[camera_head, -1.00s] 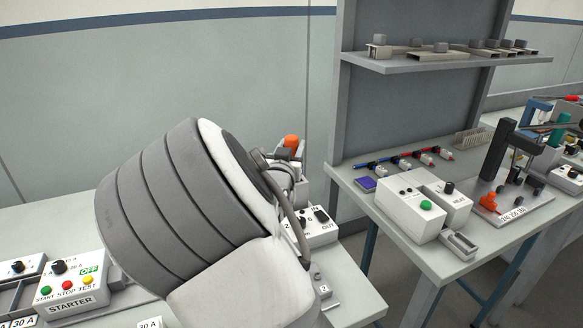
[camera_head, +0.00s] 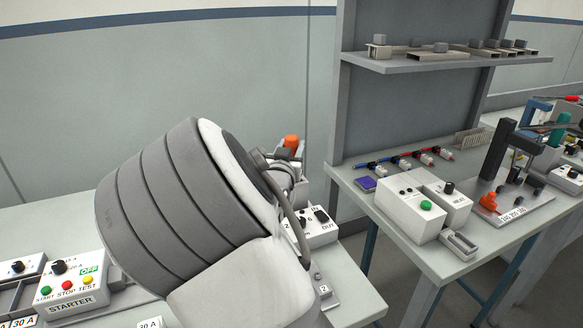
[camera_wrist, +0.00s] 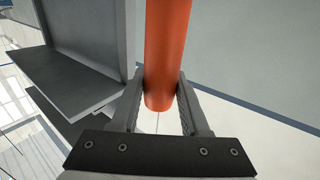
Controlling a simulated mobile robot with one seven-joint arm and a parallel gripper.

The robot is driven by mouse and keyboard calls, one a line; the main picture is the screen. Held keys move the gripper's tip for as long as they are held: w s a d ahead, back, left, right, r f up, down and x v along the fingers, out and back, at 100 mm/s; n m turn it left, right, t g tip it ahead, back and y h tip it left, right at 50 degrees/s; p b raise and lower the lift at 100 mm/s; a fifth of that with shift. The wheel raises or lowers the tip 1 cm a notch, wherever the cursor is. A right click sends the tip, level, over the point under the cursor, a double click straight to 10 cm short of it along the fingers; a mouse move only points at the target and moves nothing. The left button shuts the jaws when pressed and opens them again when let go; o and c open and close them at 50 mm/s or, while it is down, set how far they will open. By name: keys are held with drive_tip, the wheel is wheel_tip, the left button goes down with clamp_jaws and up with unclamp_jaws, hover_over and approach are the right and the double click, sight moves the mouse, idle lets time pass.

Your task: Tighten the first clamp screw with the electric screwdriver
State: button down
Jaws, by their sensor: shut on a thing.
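An orange cylinder, apparently the electric screwdriver (camera_wrist: 167,50), stands between the two fingers of my gripper (camera_wrist: 160,98) in the wrist view. The fingers are shut on it, one on each side. In the head view, the orange end of the screwdriver (camera_head: 291,141) shows just past my large grey arm link. My gripper (camera_head: 291,156) is mostly hidden there by my own arm. The screwdriver's bit and the first clamp screw cannot be made out in either view.
A white box with black knobs (camera_head: 322,238) sits below my gripper on the bench. A starter box (camera_head: 70,284) stands at the left. The right-hand table (camera_head: 345,178) holds white boxes and tools, with a shelf (camera_head: 400,64) above. A gap separates the tables.

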drive_tip(key=shift+r, duration=0.1)
idle(0.3)
wheel_tip(320, 180, up, 18)
drive_tip(key=p, duration=0.5)
wheel_tip(320, 180, up, 11)
drive_tip(key=p, duration=1.2)
drive_tip(key=shift+r, duration=0.2)
drive_tip(key=shift+f, duration=0.15)
